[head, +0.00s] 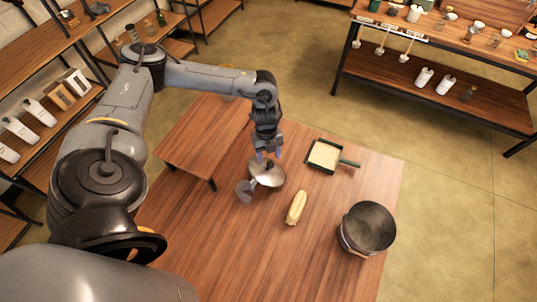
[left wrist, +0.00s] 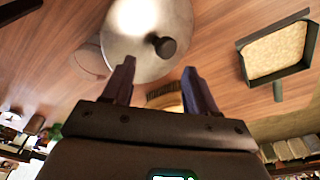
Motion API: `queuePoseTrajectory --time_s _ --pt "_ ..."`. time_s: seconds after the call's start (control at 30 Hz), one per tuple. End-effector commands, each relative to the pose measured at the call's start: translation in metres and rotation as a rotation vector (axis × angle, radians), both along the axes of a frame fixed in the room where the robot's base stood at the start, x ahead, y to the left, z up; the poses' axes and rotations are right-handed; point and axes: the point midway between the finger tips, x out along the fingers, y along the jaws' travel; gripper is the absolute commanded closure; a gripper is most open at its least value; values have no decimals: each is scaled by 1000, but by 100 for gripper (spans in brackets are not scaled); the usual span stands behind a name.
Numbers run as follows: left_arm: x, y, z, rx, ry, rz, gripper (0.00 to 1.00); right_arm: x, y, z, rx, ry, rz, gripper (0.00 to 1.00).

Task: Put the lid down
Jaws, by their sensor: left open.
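The silver round lid (head: 268,176) with a dark knob is on the wooden table, near its middle in the head view. It fills the upper middle of the left wrist view (left wrist: 135,30), with its black knob (left wrist: 166,46) showing. My left gripper (head: 267,156) is just above and behind the lid. In the left wrist view its two fingers (left wrist: 158,68) are apart with nothing gripped, and the knob lies just beyond the fingertips. The lid's underside is hidden, so I cannot tell whether it lies flat. My right gripper is not in view.
A grey cup-like object (head: 245,191) is beside the lid. A dark open bucket (head: 368,228) stands at the table's right, a yellowish long item (head: 296,208) lies between, and a square pan (head: 323,155) sits behind. Shelves (head: 440,85) stand beyond; the front tabletop is clear.

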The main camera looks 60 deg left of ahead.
Motion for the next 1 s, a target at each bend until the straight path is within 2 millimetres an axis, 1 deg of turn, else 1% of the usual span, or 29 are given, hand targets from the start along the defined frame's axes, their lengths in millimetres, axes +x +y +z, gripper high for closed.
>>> queuePoseTrajectory --time_s 0.03,0.17,0.4,0.53,0.6,0.7,0.77,0.87,0.97,1.0 --pt "1 1 8 0 -3 0 42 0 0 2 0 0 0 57" --pt "1 4 28 1 -3 -1 42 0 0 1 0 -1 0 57" --pt "2 10 74 0 -4 0 42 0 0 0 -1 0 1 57" --pt "2 13 94 0 -3 -2 42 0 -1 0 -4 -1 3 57" --pt "2 15 107 0 -2 -1 42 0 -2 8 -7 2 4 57" --pt "2 16 115 0 -1 -2 42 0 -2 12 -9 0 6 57" --pt "4 13 116 -2 -6 -9 42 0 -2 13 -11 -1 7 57" --pt "12 -2 110 -6 -33 -44 42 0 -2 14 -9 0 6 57" --pt "26 -39 93 -25 -98 -111 42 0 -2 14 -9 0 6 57" --pt "34 -61 84 -41 -138 -142 42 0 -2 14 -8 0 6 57"
